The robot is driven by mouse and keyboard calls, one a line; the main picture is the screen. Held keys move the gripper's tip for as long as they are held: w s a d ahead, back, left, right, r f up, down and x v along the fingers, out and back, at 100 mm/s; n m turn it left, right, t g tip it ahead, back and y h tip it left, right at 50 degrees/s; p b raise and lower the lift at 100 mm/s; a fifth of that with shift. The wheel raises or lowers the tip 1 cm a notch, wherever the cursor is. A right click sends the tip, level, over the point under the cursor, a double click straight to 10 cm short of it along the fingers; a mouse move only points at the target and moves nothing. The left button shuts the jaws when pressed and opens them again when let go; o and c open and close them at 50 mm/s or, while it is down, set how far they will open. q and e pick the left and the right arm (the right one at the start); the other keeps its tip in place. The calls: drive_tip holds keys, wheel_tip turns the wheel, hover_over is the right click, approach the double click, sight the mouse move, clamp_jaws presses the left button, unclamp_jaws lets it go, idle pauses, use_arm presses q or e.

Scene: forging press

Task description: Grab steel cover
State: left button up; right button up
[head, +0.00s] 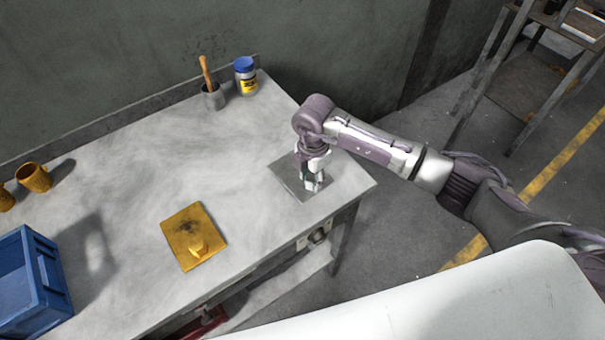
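The steel cover (286,178), a flat grey square plate, lies on the right end of the metal workbench in the head view. My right gripper (313,184) points down over the middle of this plate. Its fingers hide the plate's centre, and I cannot tell whether they are closed on a handle there. A similar yellow square cover (182,238) with a raised knob lies nearer the bench's front edge, to the left of the steel one. My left gripper is not in view.
The workbench (140,160) is mostly clear in the middle. A blue crate (45,285) and yellow cups (34,178) stand at the left. A brush in a grey pot (213,97) and a blue-lidded jar (246,77) stand at the back. A metal rack (525,70) is at the upper right.

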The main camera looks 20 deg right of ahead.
clamp_jaws()
drive_tip(key=shift+w+r, duration=0.15)
drive_tip(key=shift+r, duration=0.1)
